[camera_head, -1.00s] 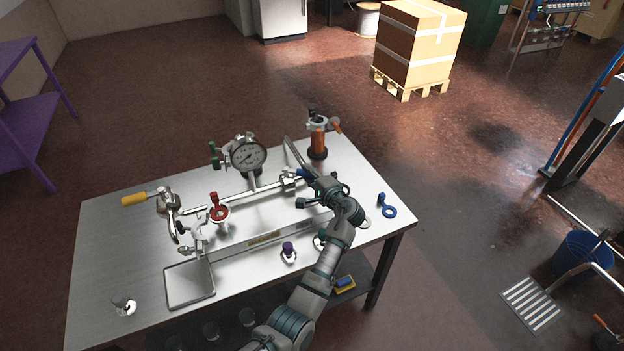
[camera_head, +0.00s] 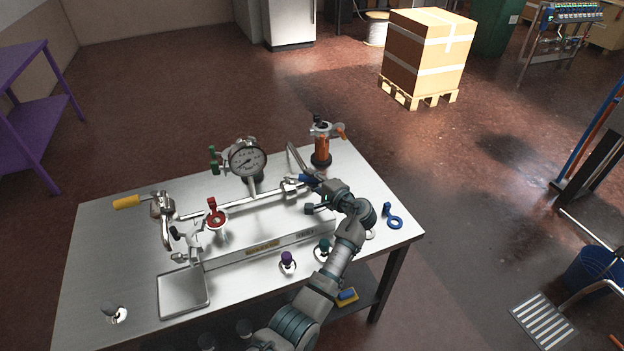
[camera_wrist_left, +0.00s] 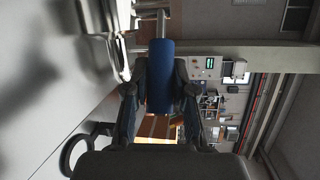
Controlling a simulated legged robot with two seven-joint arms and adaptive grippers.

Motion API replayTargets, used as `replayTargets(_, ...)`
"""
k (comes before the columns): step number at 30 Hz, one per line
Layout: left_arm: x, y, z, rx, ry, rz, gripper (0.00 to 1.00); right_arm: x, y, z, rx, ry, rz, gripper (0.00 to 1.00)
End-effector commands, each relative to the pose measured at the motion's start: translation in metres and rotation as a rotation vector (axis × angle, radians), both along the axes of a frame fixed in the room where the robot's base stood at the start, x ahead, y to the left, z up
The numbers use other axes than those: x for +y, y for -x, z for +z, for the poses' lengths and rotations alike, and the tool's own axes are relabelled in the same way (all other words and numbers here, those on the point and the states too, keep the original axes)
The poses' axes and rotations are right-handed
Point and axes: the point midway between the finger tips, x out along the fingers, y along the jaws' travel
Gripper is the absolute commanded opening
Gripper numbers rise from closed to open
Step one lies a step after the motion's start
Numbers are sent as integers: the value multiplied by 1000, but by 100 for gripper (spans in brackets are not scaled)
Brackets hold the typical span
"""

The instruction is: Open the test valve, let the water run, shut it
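A steel pipe (camera_head: 240,207) runs along the bench top. At its right end is a valve (camera_head: 292,188) with a blue lever handle (camera_head: 309,180). My left gripper (camera_head: 318,188) is at this handle. In the left wrist view the blue handle (camera_wrist_left: 160,75) lies between the two fingers (camera_wrist_left: 160,95), which look closed against its sides. A red-handled valve (camera_head: 213,207), a yellow lever (camera_head: 127,202) and a green-handled valve beside the gauge (camera_head: 213,160) stand further left. The round pressure gauge (camera_head: 248,158) is upright behind the pipe. No running water is visible. My right gripper is out of view.
An orange cylinder (camera_head: 321,150) stands at the back right, a blue ringed tag (camera_head: 393,217) near the right edge. A purple-topped fitting (camera_head: 287,262) is at the front. The bench's left part is mostly clear.

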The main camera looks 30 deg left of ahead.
Motion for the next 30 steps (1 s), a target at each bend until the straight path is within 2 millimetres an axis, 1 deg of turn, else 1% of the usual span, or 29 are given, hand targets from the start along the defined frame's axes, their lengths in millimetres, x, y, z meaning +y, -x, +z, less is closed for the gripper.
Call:
replayTargets(1,-2,0,-7,8,6,-4,37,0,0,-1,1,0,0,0)
replayTargets(3,-2,0,-6,8,5,-4,50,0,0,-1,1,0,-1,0)
replayTargets(11,-1,1,-1,2,2,-2,50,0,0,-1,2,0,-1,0)
replayTargets(14,-5,2,0,1,1,-3,50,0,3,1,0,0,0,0)
replayTargets(17,-18,5,1,2,1,-5,50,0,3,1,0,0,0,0)
replayTargets(24,-69,21,7,2,3,-6,50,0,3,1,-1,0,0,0)
replayTargets(27,-88,27,9,3,3,-5,50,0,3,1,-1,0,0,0)
replayTargets(30,-102,31,10,5,3,-5,50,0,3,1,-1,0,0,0)
